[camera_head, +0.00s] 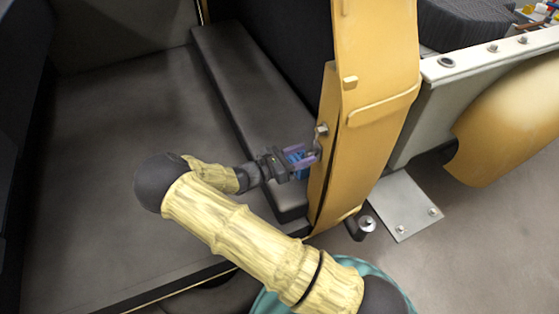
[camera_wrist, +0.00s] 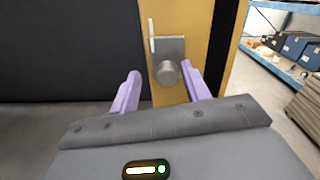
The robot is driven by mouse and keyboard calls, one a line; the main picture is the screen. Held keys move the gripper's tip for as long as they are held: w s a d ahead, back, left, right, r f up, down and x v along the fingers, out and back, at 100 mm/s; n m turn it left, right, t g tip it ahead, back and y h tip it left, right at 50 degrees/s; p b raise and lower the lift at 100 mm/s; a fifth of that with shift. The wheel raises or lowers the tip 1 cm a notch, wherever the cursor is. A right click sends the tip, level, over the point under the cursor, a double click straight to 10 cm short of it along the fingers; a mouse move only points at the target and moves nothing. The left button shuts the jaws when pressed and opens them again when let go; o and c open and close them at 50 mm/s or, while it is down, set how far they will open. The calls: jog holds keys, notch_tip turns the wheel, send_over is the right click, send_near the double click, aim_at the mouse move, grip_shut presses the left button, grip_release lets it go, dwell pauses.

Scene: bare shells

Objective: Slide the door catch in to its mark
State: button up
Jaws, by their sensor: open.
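The door catch (camera_wrist: 167,72) is a grey metal plate with a round knob, on the yellow door pillar (camera_wrist: 194,28). In the head view it is a small metal piece (camera_head: 321,130) on the pillar's edge, partly hidden by my gripper. A thin white upright strip (camera_wrist: 152,36) lies just up and left of the knob; I cannot tell whether it is the mark. My gripper (camera_wrist: 161,69) is open, with one purple finger on each side of the knob in the picture. I cannot tell whether either touches it. In the head view my gripper (camera_head: 311,157) is close to the pillar's left side.
A dark padded sill (camera_head: 245,85) and dark floor (camera_head: 110,140) lie left of the pillar. A metal plate with bolts (camera_head: 402,205) and a short dark post (camera_head: 361,228) are at the right foot. Blue shelving (camera_wrist: 290,45) with boxes stands beyond at the right.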

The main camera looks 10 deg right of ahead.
jog(key=b+v, duration=0.3)
jog(key=v, duration=1.4)
jog(key=shift+a+b, duration=0.25)
jog(key=shift+b, duration=0.1)
jog(key=shift+s, duration=0.1)
jog(key=s+d+m+g+y, duration=0.5)
jog(key=d+m+g+y, duration=0.4)
jog(key=d, duration=0.4)
jog(key=s+d+r+m+t+y+p, duration=0.1)
jog(key=s+d+r+m+t+y, duration=0.1)
jog(key=m, duration=0.5)
jog(key=s+d+r+m+t+y, duration=0.3)
jog(key=s+d+r+m+y, duration=0.1)
jog(key=r+m, duration=0.3)
jog(key=shift+r+m+y+p, duration=0.35)
jog(key=shift+m+y, duration=0.15)
jog(key=shift+y, duration=0.4)
